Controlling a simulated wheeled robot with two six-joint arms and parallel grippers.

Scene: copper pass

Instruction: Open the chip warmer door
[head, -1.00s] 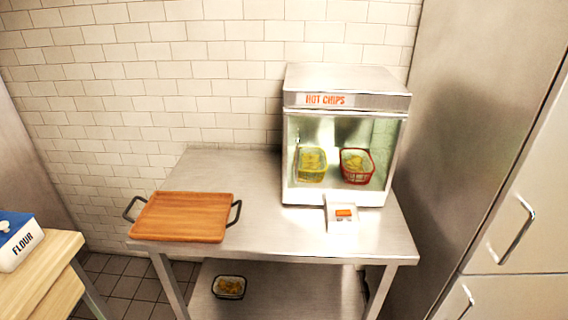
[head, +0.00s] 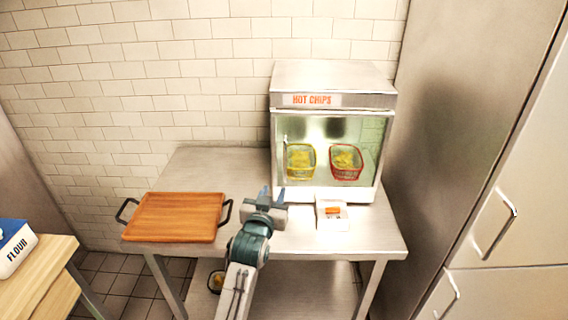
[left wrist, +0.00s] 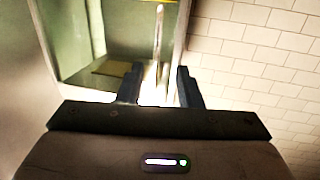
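The chip warmer (head: 330,100), a steel cabinet with a "HOT CHIPS" sign, stands at the back right of the steel table. Its glass door (head: 325,130) looks closed, with a slim upright handle (head: 285,152) at the left edge. A yellow basket (head: 300,162) and a red basket (head: 346,162) of chips show behind the glass. My left gripper (head: 273,192) is in front of the warmer's lower left corner, below the handle. In the left wrist view its fingers (left wrist: 160,85) are apart and empty; the handle (left wrist: 158,35) shows beyond the gap. My right gripper is not in view.
A wooden tray (head: 178,217) with dark handles lies on the left of the steel table (head: 205,165). A small white card or box (head: 332,222) with an orange mark sits before the warmer. Tall steel cabinets (head: 460,130) stand close on the right.

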